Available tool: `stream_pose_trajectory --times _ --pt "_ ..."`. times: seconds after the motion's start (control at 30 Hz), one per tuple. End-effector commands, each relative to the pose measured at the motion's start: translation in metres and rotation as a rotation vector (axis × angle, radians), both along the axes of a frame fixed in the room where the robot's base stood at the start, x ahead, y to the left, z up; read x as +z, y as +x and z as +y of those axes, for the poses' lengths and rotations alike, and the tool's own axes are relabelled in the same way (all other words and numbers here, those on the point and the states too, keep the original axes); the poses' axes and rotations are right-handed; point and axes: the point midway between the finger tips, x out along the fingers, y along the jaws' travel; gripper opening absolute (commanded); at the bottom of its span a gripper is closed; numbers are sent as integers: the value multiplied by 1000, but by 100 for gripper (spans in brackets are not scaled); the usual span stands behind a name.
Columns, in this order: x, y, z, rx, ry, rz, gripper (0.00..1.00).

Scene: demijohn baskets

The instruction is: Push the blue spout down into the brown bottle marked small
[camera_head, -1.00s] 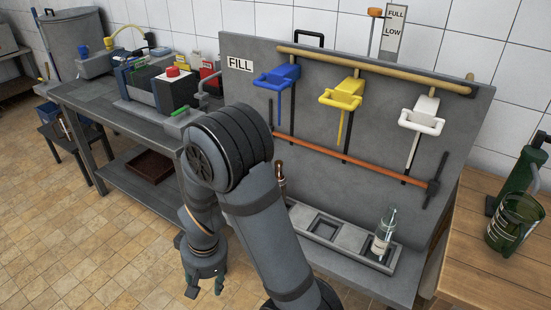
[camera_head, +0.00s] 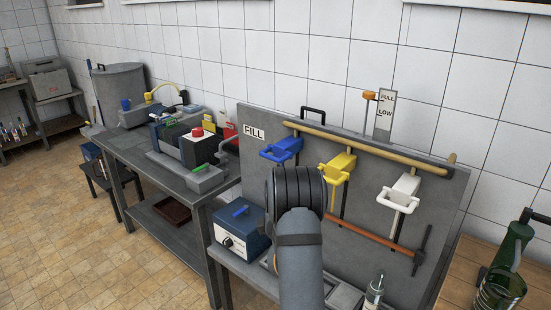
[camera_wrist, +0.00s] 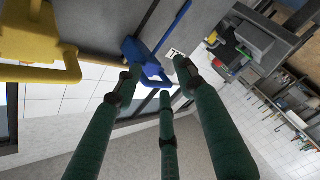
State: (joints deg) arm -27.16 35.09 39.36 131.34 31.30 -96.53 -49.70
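The blue spout (camera_head: 283,150) is on the upright grey panel by the FILL sign, left of the yellow and white ones. In the wrist view the blue spout (camera_wrist: 143,57) lies just beyond my gripper (camera_wrist: 158,82). The green fingers are spread and empty. Their tips overlap the spout's looped handle in the picture; I cannot tell whether they touch it. In the head view my arm hides my gripper. The brown bottle marked small cannot be made out; my arm covers the tray area below the blue spout.
A yellow spout (camera_head: 338,166) and a white spout (camera_head: 402,190) hang to the right. A clear bottle (camera_head: 374,292) stands low on the right. A blue box (camera_head: 240,232) sits left of my arm. An orange-brown bar (camera_head: 375,236) crosses the panel.

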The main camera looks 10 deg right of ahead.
Motion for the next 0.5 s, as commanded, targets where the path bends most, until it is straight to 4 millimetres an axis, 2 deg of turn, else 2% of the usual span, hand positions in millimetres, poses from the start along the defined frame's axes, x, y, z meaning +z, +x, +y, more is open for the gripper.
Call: stream_pose_trajectory --times 0.03,0.13,0.33,0.5 --pt "15 1 8 25 -96 -40 39" --pt "38 0 23 62 -273 -101 39" --pt "45 11 23 60 -359 -98 39" --pt "51 39 21 62 -356 -98 39"
